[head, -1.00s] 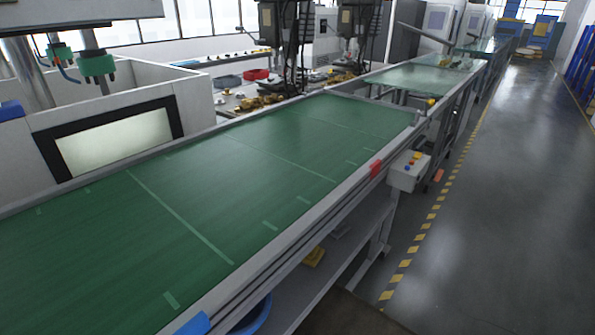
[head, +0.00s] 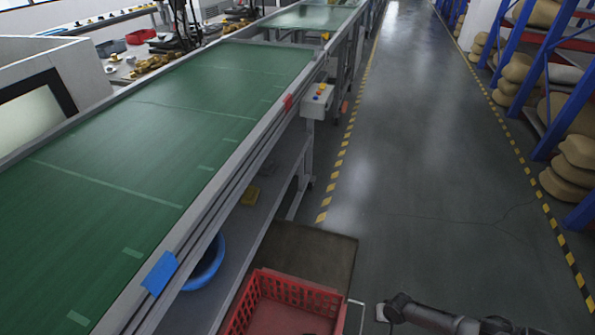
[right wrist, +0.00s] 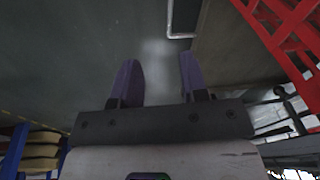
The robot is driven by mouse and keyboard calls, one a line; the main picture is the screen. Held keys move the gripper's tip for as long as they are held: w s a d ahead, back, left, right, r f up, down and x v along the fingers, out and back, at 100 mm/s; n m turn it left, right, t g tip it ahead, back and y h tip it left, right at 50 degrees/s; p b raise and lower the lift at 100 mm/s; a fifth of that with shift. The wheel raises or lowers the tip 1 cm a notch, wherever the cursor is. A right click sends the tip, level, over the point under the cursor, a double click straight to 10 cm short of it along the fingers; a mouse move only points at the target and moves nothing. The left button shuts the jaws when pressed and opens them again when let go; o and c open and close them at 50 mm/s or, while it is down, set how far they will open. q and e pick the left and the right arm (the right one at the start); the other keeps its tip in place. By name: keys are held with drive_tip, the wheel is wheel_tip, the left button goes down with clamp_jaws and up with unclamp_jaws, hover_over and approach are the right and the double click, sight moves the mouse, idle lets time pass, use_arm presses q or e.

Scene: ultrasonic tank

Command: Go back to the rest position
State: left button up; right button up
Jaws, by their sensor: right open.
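My right gripper (right wrist: 158,68) shows in the right wrist view with its two purple fingers apart and nothing between them. Grey floor lies beyond the fingers. In the head view, part of my right arm (head: 440,316) enters at the bottom right, over the floor. I cannot make out its fingertips there. My left gripper and left arm are not in the head view.
A green conveyor (head: 150,130) runs along the left. A red crate (head: 290,290) stands beside it at the bottom; it also shows in the right wrist view (right wrist: 285,35). Blue racks (head: 560,95) with sacks line the right. The aisle (head: 420,130) between is clear.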

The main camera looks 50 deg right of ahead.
drive_tip(key=w+a+r+n, duration=0.5)
drive_tip(key=a+r+n, duration=0.5)
drive_tip(key=a+r, duration=0.25)
drive_tip(key=s+a+r+n+t+h, duration=0.1)
drive_tip(key=a+r+n, duration=0.25)
drive_tip(key=r, duration=0.65)
drive_tip(key=a+r+n+t+h, duration=0.1)
drive_tip(key=a+r+n+h, duration=0.2)
drive_tip(key=r, duration=0.6)
drive_tip(key=s+a+f+m+y, duration=0.1)
drive_tip(key=a+m+y, duration=0.1)
drive_tip(key=a, duration=0.4)
drive_tip(key=s+a+m+y, duration=0.1)
drive_tip(key=a+y, duration=0.2)
drive_tip(key=a, duration=0.3)
use_arm(q)
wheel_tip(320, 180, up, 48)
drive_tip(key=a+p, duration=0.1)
drive_tip(key=p, duration=4.6)
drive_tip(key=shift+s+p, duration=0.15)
drive_tip(key=shift+p, duration=0.25)
use_arm(e)
wheel_tip(320, 180, up, 47)
drive_tip(key=shift+w+a+r, duration=0.15)
drive_tip(key=shift+r, duration=0.05)
